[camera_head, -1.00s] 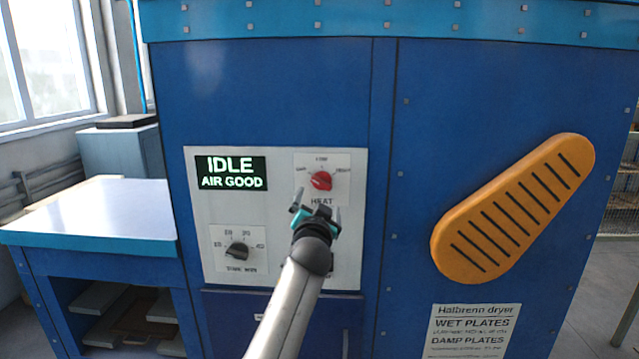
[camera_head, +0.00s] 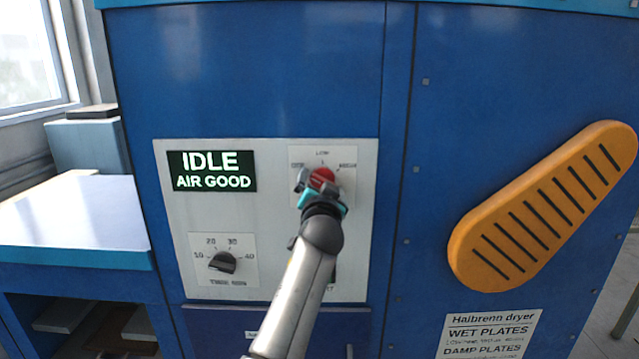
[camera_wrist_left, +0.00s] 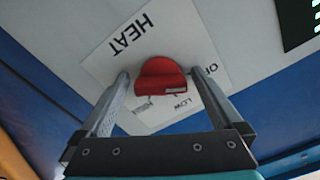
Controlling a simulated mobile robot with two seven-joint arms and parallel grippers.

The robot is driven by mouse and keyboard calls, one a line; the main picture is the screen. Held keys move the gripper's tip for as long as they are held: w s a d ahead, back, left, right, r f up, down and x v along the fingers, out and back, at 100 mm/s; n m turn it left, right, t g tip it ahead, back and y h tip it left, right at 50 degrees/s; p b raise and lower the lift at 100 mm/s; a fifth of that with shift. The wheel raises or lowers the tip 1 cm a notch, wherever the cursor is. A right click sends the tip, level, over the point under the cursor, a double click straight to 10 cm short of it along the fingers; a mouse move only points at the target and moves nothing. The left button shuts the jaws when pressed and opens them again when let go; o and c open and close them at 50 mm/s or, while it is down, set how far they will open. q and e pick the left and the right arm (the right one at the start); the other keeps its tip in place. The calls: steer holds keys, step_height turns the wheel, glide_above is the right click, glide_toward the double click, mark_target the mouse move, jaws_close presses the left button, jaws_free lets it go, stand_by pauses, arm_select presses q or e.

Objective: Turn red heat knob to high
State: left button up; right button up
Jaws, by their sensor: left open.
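The red heat knob (camera_head: 321,179) is on the grey control panel of the blue dryer, on a white label. Its dial reads OFF at left, LOW at top and HIGH at right. My left gripper (camera_head: 319,184) is open in front of it and covers its lower part in the head view. In the left wrist view the knob (camera_wrist_left: 161,79) sits between the two spread fingertips of the left gripper (camera_wrist_left: 165,88). I cannot tell whether either finger touches it. The knob's pointer direction is hard to make out. My right gripper is not in view.
A display (camera_head: 212,171) reads IDLE, AIR GOOD. A black timer knob (camera_head: 223,262) is at the panel's lower left. An orange slotted guard (camera_head: 543,207) sticks out on the right. A white-topped table (camera_head: 75,222) adjoins the dryer on the left.

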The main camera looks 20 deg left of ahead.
arm_select(q)
steer(key=shift+s+d, duration=0.1)
steer(key=shift+c, duration=0.8)
steer(key=c, duration=1.1)
steer(key=shift+c, duration=0.2)
